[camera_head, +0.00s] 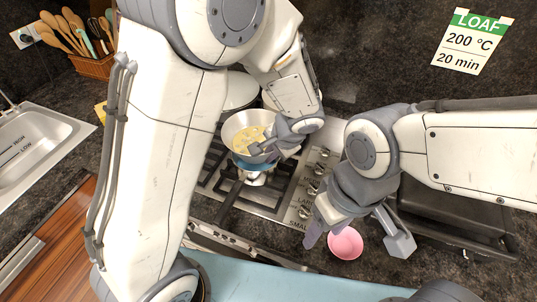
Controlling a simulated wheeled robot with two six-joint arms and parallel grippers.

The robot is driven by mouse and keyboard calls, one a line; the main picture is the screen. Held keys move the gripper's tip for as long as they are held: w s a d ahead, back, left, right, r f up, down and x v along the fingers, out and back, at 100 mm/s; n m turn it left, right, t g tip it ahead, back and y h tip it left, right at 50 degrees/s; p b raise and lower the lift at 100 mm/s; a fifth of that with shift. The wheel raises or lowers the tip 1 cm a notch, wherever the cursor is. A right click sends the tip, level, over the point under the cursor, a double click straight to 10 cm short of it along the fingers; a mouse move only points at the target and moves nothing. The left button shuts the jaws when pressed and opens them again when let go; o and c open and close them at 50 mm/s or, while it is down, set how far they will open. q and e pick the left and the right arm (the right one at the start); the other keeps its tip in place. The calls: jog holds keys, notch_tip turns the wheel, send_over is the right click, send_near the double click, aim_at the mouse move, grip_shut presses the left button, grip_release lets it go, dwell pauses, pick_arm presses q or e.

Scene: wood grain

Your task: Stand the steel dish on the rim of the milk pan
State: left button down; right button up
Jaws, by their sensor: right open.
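The steel dish (240,122), a shallow metal bowl with yellow food in it, is over the stove in the middle of the view. The milk pan (257,163) shows as a blue rim just below the dish, with a dark handle towards the lower left; most of it is hidden. I cannot tell whether dish and pan touch. My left gripper (262,148) reaches in from the right and appears shut on the dish's near right rim; its fingertips are partly hidden. My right gripper (357,236) is open and empty, its fingers spread above a pink bowl (345,243).
A white round vessel (240,88) stands behind the dish on the gas stove (276,192), whose knobs line its right side. A dark appliance (455,212) lies under my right arm. The sink (40,145) is at left, utensils (70,35) at the back left.

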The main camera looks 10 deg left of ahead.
pick_arm(q)
jog(key=shift+f+b, duration=1.05)
jog(key=shift+b, duration=0.05)
dwell(0.4)
jog(key=c, duration=1)
grip_release()
jog(key=shift+s, duration=0.1)
jog(key=v, duration=1.1)
jog(key=s+f+g+h, duration=0.1)
jog(key=s+g+h, duration=0.2)
jog(key=s, duration=1.6)
jog(key=shift+s+d+f+h+b, duration=0.3)
jog(key=shift+f+h+b, duration=0.1)
jog(key=shift+h, duration=0.6)
